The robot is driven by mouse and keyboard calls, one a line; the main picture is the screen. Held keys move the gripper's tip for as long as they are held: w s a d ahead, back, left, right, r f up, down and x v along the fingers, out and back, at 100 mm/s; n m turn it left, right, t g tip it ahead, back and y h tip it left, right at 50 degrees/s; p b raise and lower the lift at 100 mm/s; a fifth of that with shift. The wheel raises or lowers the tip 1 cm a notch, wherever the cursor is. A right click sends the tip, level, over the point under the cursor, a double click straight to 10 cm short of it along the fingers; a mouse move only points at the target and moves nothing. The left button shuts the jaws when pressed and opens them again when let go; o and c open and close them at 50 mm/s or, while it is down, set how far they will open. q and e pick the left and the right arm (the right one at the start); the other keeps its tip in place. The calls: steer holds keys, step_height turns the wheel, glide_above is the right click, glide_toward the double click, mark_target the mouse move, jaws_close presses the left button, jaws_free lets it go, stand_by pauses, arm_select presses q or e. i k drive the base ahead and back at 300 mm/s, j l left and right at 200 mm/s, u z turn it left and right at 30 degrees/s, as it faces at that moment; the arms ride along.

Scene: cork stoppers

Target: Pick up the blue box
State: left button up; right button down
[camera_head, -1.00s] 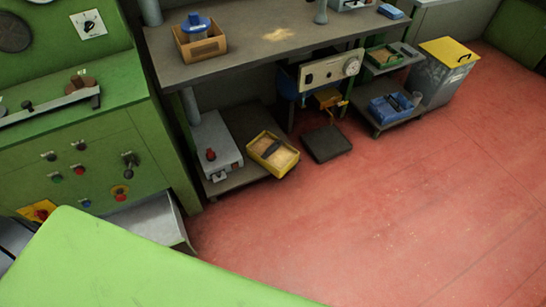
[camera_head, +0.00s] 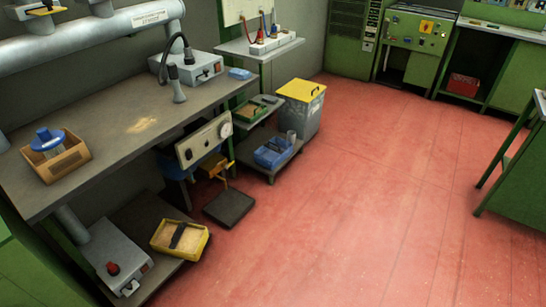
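A blue open box (camera_head: 273,153) sits on the lower shelf of a small shelf unit, right of the workbench. Some small contents show inside it but are too small to make out. A smaller, flat blue box (camera_head: 241,73) lies at the right end of the workbench top. I cannot tell which of the two is the one named. Neither of my grippers is in view, and nothing is touching either box.
The grey workbench (camera_head: 110,120) runs along the left. A yellow tray (camera_head: 180,240) and a dark plate (camera_head: 229,208) are low beside it. A grey bin with a yellow lid (camera_head: 302,108) stands behind the shelf unit. The red floor (camera_head: 370,210) is widely clear.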

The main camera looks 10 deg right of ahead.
mark_target(271, 155)
steer(key=i+l+u, duration=0.1)
steer(key=i+l, duration=0.85)
